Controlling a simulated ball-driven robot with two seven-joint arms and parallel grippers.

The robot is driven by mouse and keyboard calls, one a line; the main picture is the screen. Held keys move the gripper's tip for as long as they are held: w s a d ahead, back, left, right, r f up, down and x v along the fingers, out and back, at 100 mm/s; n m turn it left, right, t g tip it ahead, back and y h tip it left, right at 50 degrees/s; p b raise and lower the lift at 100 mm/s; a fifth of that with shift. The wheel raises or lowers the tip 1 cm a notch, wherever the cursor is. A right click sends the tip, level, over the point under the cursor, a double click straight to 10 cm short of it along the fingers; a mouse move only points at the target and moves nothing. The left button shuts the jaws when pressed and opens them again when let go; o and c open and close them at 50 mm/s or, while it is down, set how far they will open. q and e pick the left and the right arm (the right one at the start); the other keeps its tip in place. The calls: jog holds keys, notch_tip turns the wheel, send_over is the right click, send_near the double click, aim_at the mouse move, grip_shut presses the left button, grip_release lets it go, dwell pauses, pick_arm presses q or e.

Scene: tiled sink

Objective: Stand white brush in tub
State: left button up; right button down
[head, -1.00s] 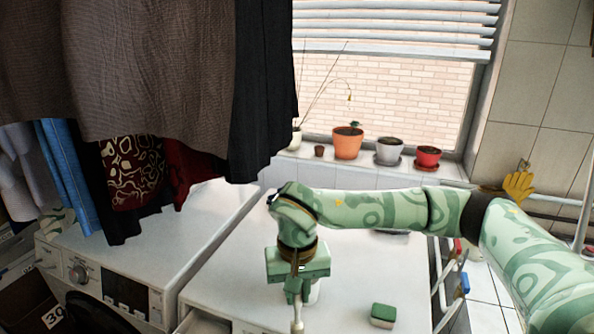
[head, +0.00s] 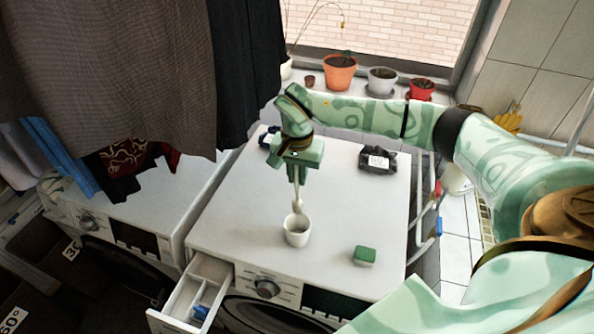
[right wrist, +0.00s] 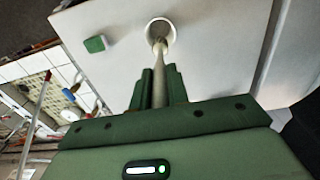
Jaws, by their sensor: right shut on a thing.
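The white brush (head: 297,192) hangs upright from my right gripper (head: 297,170), head down. My right gripper is shut on its handle. The white tub (head: 297,238) stands on the white washing machine's top, directly below. The brush head shows at the tub's opening in the head view. In the right wrist view the brush (right wrist: 160,62) runs from between the fingers (right wrist: 158,88) to the mouth of the tub (right wrist: 150,30). I cannot tell how deep its end sits. My left gripper is not in view.
A green sponge (head: 365,256) lies right of the tub. A dark packet with a white label (head: 378,159) lies farther back. An open detergent drawer (head: 195,295) juts out at the front. Hanging clothes (head: 120,80) fill the upper left. Potted plants (head: 340,72) line the windowsill.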

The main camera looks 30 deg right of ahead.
aim_at(297, 200)
notch_tip(297, 200, down, 3)
jog(key=shift+f+b, duration=0.1)
jog(key=shift+b, duration=1.1)
jog(key=shift+f+b, duration=0.65)
jog(key=shift+b, duration=0.1)
jog(key=shift+f+b, duration=1.8)
jog(key=shift+f, duration=1.55)
jog(key=c, duration=1.3)
grip_release()
jog(key=shift+r, duration=0.1)
notch_tip(297, 200, up, 16)
jog(key=shift+r+b, duration=0.1)
jog(key=shift+b, duration=0.65)
